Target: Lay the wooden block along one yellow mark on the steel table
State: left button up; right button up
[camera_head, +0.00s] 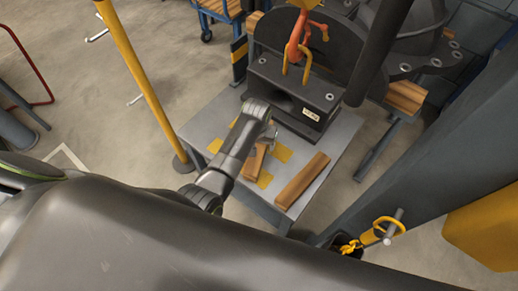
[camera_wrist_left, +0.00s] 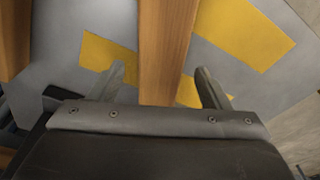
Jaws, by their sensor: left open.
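The steel table (camera_head: 335,140) carries flat yellow marks, one (camera_head: 281,151) just right of the nearer wooden block (camera_head: 254,163). A second wooden block (camera_head: 302,180) lies apart to the right. My left gripper (camera_head: 269,137) is open above the nearer block, partly hiding it in the head view. In the left wrist view that block (camera_wrist_left: 166,45) passes between the open fingertips (camera_wrist_left: 165,85), with gaps on both sides. It crosses a yellow mark (camera_wrist_left: 106,52); another mark (camera_wrist_left: 240,32) lies to its right. The other block (camera_wrist_left: 14,38) shows at the left edge. My right gripper is out of view.
A dark casing (camera_head: 293,97) stands on the table's far side, with an orange hook (camera_head: 300,38) above it. A yellow post (camera_head: 139,75) stands left of the table. A thick black bar (camera_head: 376,50) hangs at upper right.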

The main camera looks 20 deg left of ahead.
aim_at(259, 145)
pick_arm(q)
jog(key=shift+w+f+b, duration=0.15)
jog(key=shift+f, duration=0.6)
jog(key=shift+w+f+b, duration=0.1)
jog(key=shift+f+b, duration=0.05)
jog(key=shift+f, duration=0.6)
jog(key=shift+r, duration=0.1)
jog(key=c, duration=1.4)
